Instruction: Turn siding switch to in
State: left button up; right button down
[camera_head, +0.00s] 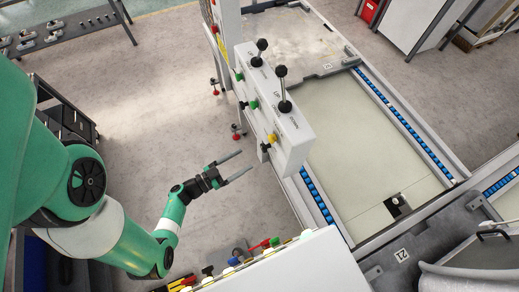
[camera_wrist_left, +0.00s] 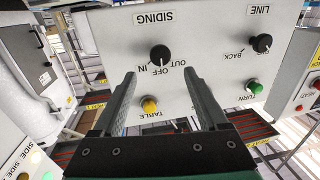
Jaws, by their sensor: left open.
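The siding switch (camera_wrist_left: 160,54) is a black round knob with a white mark on the white control panel (camera_wrist_left: 205,75). The panel appears upside down in the left wrist view, with OUT, OFF and IN printed by the knob. I cannot tell its exact setting. My left gripper (camera_head: 246,161) is open and empty in the head view, apart from the panel box (camera_head: 297,150), to its lower left. In the left wrist view its two dark fingers (camera_wrist_left: 160,85) point toward the panel, with the knob beyond and between the tips. My right gripper is not in view.
A yellow TABLE button (camera_wrist_left: 149,105) sits close to the siding switch. A black LINE knob (camera_wrist_left: 262,43) and a green TURN button (camera_wrist_left: 254,88) are to the right. Two black levers (camera_head: 283,88) stand on the box top. Another white box (camera_head: 290,265) is at the bottom.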

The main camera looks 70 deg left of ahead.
aim_at(266, 147)
pick_arm(q)
jog(key=b+x, duration=0.1)
jog(key=x, duration=0.7)
jog(key=shift+w+b, duration=0.15)
jog(key=shift+b, duration=0.25)
grip_shut()
